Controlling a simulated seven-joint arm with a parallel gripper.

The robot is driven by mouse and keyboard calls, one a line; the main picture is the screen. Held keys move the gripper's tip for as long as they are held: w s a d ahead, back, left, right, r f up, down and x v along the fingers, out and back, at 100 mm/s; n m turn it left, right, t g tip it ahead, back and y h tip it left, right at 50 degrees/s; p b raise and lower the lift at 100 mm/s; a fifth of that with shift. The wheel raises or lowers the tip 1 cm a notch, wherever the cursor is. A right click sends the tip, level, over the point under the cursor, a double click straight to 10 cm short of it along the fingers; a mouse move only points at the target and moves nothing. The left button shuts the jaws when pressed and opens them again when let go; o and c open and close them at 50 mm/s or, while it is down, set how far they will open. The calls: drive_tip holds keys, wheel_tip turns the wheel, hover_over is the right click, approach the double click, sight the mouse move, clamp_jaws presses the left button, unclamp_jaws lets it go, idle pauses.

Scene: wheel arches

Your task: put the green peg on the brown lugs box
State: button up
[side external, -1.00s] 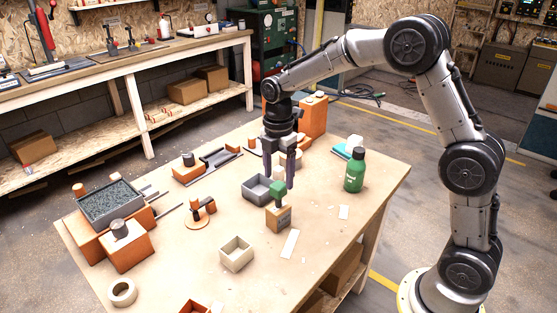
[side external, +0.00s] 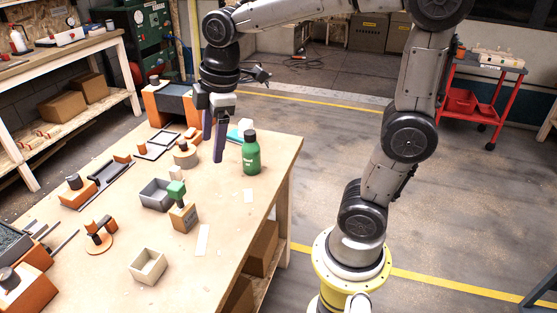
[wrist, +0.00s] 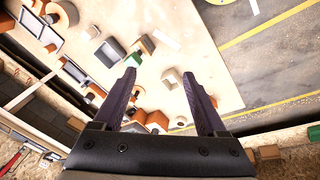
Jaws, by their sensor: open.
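The green peg (side external: 176,191) sits at the top of the brown lugs box (side external: 183,218), its blocky green head showing above the box. I cannot tell how far its lower part goes into the box. The peg also shows in the wrist view (wrist: 147,44). My gripper (side external: 212,150) is open and empty, raised above the table, behind and to the right of the peg and clear of it. In the wrist view my gripper (wrist: 159,74) has its two purple-grey fingers spread apart with nothing between them.
A grey open bin (side external: 156,195) stands close left of the box. A green bottle (side external: 251,156) stands to the right near the table edge. A pale open box (side external: 148,267) is in front. Orange and grey parts spread along the left and back. A white strip (side external: 202,240) lies right of the box.

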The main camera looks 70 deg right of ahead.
drive_tip(key=s+f+m+t, duration=0.2)
drive_tip(key=s+m, duration=0.7)
drive_tip(key=s, duration=0.5)
drive_tip(key=shift+s+a+t, duration=0.15)
drive_tip(key=shift+a+t, duration=0.05)
drive_tip(key=shift+t, duration=0.3)
